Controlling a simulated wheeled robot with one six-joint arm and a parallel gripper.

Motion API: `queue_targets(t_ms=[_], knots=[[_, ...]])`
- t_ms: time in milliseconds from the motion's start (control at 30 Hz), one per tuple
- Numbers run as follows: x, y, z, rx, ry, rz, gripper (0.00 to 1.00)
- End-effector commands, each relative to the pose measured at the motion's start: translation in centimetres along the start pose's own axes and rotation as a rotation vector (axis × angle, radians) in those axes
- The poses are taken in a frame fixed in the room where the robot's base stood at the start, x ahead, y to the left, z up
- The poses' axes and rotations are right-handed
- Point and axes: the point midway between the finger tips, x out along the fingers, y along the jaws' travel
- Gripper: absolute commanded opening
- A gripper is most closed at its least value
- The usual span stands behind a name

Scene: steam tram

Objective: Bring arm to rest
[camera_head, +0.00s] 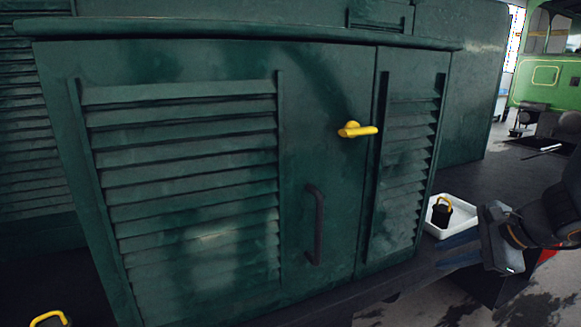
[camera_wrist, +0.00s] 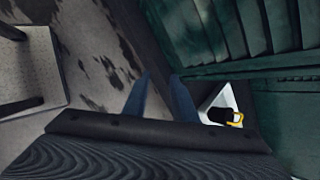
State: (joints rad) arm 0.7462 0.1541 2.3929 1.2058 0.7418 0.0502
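My gripper (camera_head: 440,251) is at the right of the head view, beside the right end of the green cabinet and just in front of a white tray. In the wrist view its two blue fingers (camera_wrist: 160,85) stand apart with only the floor showing between them, so it is open and empty. My dark arm reaches in from the right edge of the head view.
The white tray (camera_head: 430,226) holds a black item with a yellow handle (camera_head: 441,211). The louvred green cabinet (camera_head: 300,110) has a yellow lever (camera_head: 357,130) and a dark pull bar (camera_head: 316,225); its doors look closed. Another yellow handle (camera_head: 48,318) shows at lower left.

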Motion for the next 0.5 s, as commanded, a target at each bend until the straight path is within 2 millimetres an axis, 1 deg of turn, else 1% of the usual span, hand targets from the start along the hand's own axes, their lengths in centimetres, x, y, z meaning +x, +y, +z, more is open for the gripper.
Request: queue_targets(t_ms=[33, 67, 100, 167, 200, 333, 400, 500], knots=[[1.0, 1.5, 1.8, -0.091, -0.010, 0.068, 0.25], [1.5, 2.5, 2.6, -0.150, -0.012, 0.111, 0.25], [2.2, 3.9, 3.9, -0.239, -0.017, 0.171, 0.25], [3.0, 6.1, 5.4, -0.383, -0.023, 0.262, 0.25], [3.4, 7.5, 6.3, -0.481, -0.027, 0.319, 0.25], [4.1, 11.4, 8.4, -0.813, -0.042, 0.482, 0.25], [4.3, 12.9, 9.2, -0.997, -0.050, 0.556, 0.25], [4.5, 14.6, 10.2, -1.252, -0.064, 0.641, 0.25]])
